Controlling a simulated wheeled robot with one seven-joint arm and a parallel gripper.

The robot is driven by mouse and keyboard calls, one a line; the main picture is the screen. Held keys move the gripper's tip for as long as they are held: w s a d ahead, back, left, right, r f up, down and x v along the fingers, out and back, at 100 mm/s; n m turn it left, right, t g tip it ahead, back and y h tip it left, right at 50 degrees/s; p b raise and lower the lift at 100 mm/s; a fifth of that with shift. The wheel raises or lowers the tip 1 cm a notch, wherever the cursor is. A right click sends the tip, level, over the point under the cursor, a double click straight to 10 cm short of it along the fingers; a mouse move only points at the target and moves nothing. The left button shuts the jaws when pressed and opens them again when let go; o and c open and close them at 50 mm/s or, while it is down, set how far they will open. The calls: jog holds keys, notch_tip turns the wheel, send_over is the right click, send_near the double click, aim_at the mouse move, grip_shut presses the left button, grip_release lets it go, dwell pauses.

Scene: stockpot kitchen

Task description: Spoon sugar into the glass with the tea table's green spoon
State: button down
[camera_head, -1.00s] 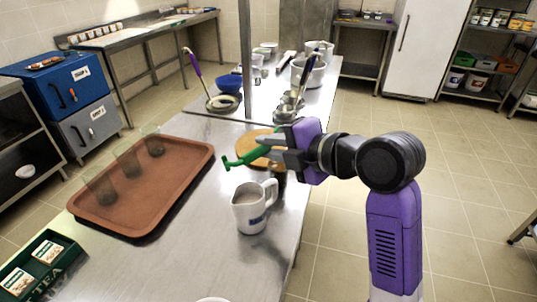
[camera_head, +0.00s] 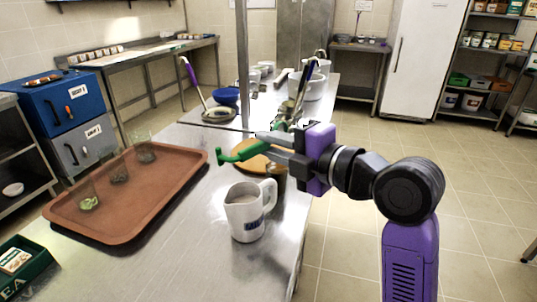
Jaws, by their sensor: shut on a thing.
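My gripper (camera_head: 268,148) is shut on the green spoon (camera_head: 236,155) and holds it above the steel table. The spoon's end points left, toward the tray. A white jug (camera_head: 243,217) with a pale filling stands below and in front of my gripper. Three clear glasses stand on the brown tray (camera_head: 155,201): a near-left one (camera_head: 88,199) with something pale green low in it, a middle one (camera_head: 119,172) and a far one (camera_head: 145,151). The spoon is apart from all the glasses. I cannot tell whether its bowl carries anything.
A round wooden board (camera_head: 253,159) lies partly hidden behind my gripper. A dark green tea box (camera_head: 38,262) sits at the lower left. Ladles, a blue bowl (camera_head: 225,96) and pots stand farther back by a steel post (camera_head: 241,60). The table between tray and jug is clear.

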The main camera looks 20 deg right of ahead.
jog(key=shift+s+d+f+t+y+b, duration=0.1)
jog(key=shift+f+t+y+b, duration=0.45)
jog(key=shift+b, duration=1.95)
jog(key=shift+s+a+t+y+b, duration=0.2)
jog(key=shift+t+b, duration=0.7)
jog(key=shift+b, duration=1.55)
jog(key=shift+d+f+t+y+b, duration=0.25)
jog(key=shift+t+y+b, duration=0.35)
jog(key=shift+b, duration=1.9)
jog(key=t+b, duration=0.1)
jog(key=b, duration=0.1)
jog(key=shift+b, duration=0.35)
jog(key=shift+b, duration=0.4)
jog(key=shift+r+p, duration=0.25)
jog(key=shift+p, duration=0.1)
